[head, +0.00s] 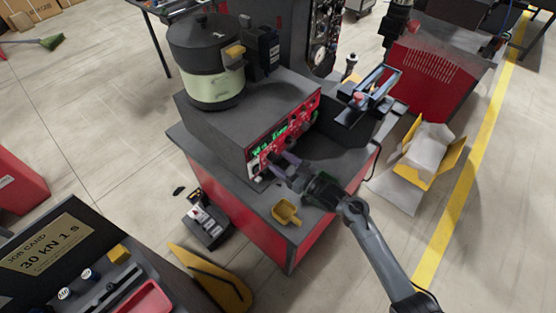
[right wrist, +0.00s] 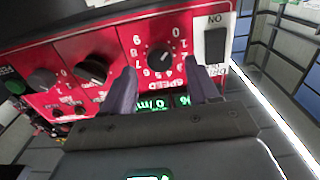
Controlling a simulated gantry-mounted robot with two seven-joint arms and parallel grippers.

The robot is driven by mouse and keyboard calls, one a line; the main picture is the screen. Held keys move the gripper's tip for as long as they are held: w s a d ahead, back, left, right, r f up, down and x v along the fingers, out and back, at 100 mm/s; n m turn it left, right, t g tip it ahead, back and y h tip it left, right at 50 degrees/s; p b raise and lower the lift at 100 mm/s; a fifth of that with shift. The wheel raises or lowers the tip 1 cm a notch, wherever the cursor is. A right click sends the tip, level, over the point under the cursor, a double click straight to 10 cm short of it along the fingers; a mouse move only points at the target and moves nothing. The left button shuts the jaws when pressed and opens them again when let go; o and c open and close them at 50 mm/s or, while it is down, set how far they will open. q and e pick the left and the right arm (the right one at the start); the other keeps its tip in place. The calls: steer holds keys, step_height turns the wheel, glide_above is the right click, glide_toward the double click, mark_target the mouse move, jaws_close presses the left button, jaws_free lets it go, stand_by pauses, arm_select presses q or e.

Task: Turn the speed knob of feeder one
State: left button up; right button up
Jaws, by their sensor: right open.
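The speed knob (right wrist: 158,56) is a round black dial on a red panel. In the right wrist view it stands inside a numbered scale, with the word SPEED and a lit green display beside it, all upside down. My right gripper (right wrist: 163,72) is open, one finger to each side of the knob, with a gap visible on both sides. In the head view my right gripper (head: 281,165) is at the front of the red control panel (head: 284,126) and hides part of its lower edge. I cannot read which feeder number the panel bears. My left gripper is not in view.
More black knobs (right wrist: 92,70) and a black ON switch (right wrist: 216,46) flank the speed knob. The feeder bowl (head: 213,88) stands on the grey housing. A yellow scoop (head: 286,212) lies on the bench top near the right arm. A yellow open box (head: 429,150) is to the right.

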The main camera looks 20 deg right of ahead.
mark_target(272, 156)
steer(key=shift+x, duration=1.15)
steer(key=c, duration=1)
steer(key=shift+c, duration=0.2)
